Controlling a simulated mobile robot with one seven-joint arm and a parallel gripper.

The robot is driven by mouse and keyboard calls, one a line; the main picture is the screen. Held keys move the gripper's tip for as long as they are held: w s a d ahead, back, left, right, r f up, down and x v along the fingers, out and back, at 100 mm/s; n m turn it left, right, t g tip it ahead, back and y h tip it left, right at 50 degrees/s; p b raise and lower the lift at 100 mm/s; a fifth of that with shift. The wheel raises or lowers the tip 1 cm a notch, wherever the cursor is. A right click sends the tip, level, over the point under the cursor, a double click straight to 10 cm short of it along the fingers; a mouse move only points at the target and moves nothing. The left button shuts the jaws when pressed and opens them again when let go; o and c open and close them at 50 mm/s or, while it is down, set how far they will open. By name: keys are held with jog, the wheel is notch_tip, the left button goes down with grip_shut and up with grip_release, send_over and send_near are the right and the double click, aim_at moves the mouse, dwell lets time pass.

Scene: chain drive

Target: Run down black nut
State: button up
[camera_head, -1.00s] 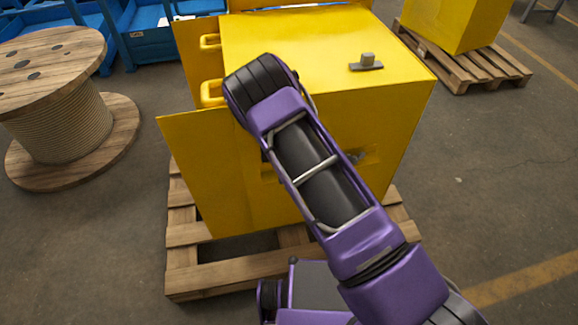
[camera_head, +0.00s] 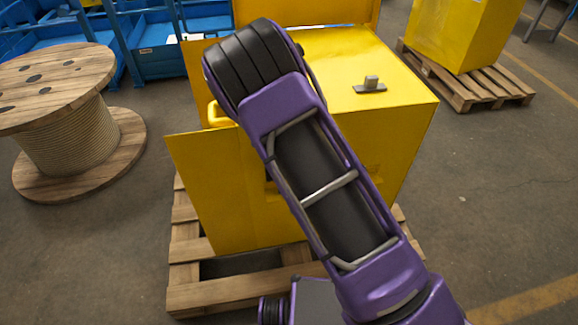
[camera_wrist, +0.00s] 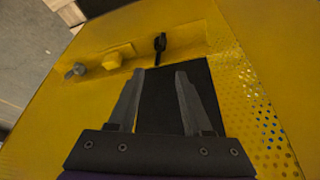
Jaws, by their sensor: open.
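In the wrist view a small black part (camera_wrist: 160,43), which looks like the black nut with a thin stem below it, sits on a recessed yellow ledge (camera_wrist: 138,52). A yellow block-like part (camera_wrist: 118,57) and a grey bolt-like part (camera_wrist: 75,70) are left of it on the same ledge. My gripper (camera_wrist: 160,75) is open, with nothing between its fingers. Its tips show just below the black part, apart from it. A dark area lies behind the fingers. In the head view my purple arm hides the gripper and the ledge.
The yellow cabinet (camera_head: 385,85) stands on a wooden pallet (camera_head: 225,290), with its door (camera_head: 195,185) swung out to the left. A small grey fitting (camera_head: 370,86) is on its top. A wooden spool (camera_head: 70,130) is at left. Perforated metal (camera_wrist: 255,110) is at right in the wrist view.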

jog(key=v, duration=0.5)
jog(key=shift+r+p, duration=0.25)
jog(key=shift+p, duration=0.1)
